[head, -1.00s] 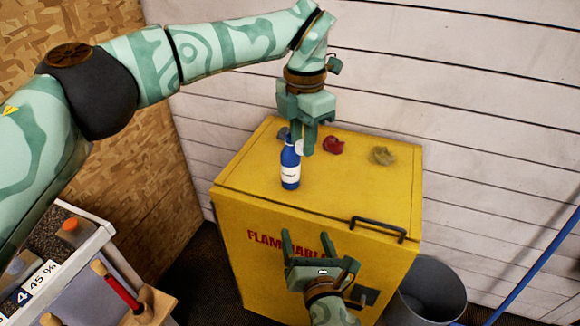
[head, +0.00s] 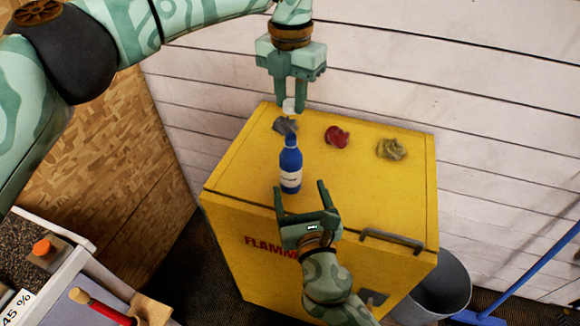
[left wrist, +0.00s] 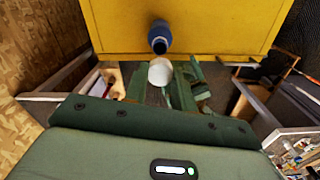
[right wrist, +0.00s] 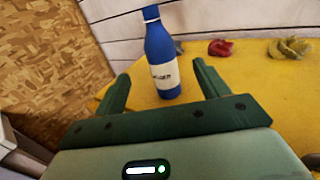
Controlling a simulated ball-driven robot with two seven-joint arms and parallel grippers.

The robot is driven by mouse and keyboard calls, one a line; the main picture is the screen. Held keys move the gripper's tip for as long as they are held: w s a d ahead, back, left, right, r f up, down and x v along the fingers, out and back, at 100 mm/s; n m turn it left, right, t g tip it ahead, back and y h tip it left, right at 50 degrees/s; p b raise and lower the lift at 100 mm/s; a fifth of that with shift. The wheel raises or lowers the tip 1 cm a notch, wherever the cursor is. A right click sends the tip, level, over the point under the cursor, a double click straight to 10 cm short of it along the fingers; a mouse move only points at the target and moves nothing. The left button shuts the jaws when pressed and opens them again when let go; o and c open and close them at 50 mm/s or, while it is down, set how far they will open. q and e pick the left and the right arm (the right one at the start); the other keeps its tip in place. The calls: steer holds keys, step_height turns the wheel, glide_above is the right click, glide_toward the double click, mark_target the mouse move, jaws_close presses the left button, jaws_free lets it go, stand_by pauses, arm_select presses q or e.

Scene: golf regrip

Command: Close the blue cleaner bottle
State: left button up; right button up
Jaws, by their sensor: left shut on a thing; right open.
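The blue cleaner bottle (head: 290,165), with a white label, stands upright on the yellow cabinet's top (head: 350,185). My left gripper (head: 290,108) is shut on a white cap (head: 289,104) and holds it above and slightly behind the bottle, apart from its neck. The cap shows in the left wrist view (left wrist: 160,72), with the bottle (left wrist: 159,38) beyond it. My right gripper (head: 300,187) is open and empty, low in front of the bottle. In the right wrist view the bottle (right wrist: 161,55) stands between and beyond the open fingers (right wrist: 160,85).
A grey rag (head: 285,126), a red rag (head: 337,137) and an olive rag (head: 391,149) lie on the cabinet behind and right of the bottle. The cabinet has a dark handle (head: 392,241) at its front edge. A grey bin (head: 440,290) stands at the right.

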arm_select(q)
steer(key=shift+w, duration=0.1)
arm_select(e)
steer(key=w, duration=0.4)
steer(key=w+a, duration=0.1)
steer(key=w, duration=0.3)
steer(key=w+a, duration=0.1)
steer(key=w, duration=0.3)
steer(key=shift+a, duration=0.2)
arm_select(q)
steer(key=shift+f, duration=0.1)
arm_select(e)
steer(key=c, duration=1.5)
arm_select(q)
glide_above(290, 137)
steer(key=shift+f, duration=2.45)
arm_select(e)
steer(key=shift+o, duration=0.2)
arm_select(q)
steer(key=shift+f, duration=0.1)
steer(key=shift+f, duration=0.75)
steer(key=shift+f, duration=0.6)
